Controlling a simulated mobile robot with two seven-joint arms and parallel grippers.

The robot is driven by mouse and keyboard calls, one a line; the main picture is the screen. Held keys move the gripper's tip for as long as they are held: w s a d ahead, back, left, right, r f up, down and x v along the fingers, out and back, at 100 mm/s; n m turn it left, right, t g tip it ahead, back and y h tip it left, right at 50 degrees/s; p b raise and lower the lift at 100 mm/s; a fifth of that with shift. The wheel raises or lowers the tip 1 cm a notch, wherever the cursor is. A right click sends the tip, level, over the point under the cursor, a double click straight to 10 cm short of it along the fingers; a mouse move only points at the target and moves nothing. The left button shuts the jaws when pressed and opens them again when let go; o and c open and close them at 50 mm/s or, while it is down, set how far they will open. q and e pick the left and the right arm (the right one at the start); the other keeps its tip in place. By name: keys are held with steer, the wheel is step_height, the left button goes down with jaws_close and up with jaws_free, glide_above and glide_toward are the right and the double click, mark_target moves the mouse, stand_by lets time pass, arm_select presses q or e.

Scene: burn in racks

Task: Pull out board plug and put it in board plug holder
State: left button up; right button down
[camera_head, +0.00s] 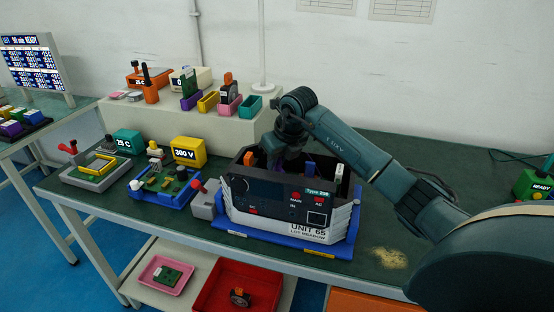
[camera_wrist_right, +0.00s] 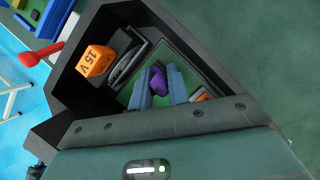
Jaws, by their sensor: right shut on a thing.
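The open dark housing of Unit 65 (camera_head: 280,215) stands on the bench, and my right gripper (camera_head: 287,150) reaches down into it from above. In the right wrist view my right gripper (camera_wrist_right: 160,88) is shut on a small purple plug (camera_wrist_right: 158,77) above a green board (camera_wrist_right: 188,70) inside the housing. I cannot tell whether the plug is still seated in the board. Small open bins, purple (camera_head: 189,102), yellow (camera_head: 208,101), pink (camera_head: 229,107) and teal (camera_head: 250,105), stand on the raised shelf. None is labelled as the plug holder. My left gripper is out of view.
The housing's dark walls closely surround my gripper. A blue tray with a board (camera_head: 165,186) and a yellow 300 V block (camera_head: 189,151) stand to the left. The bench right of the housing is mostly clear.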

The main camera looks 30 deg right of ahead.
steer(key=shift+r+p, duration=0.55)
steer(key=shift+r, duration=0.3)
stand_by(0.6)
steer(key=shift+r+p, duration=0.55)
steer(key=shift+r, duration=0.2)
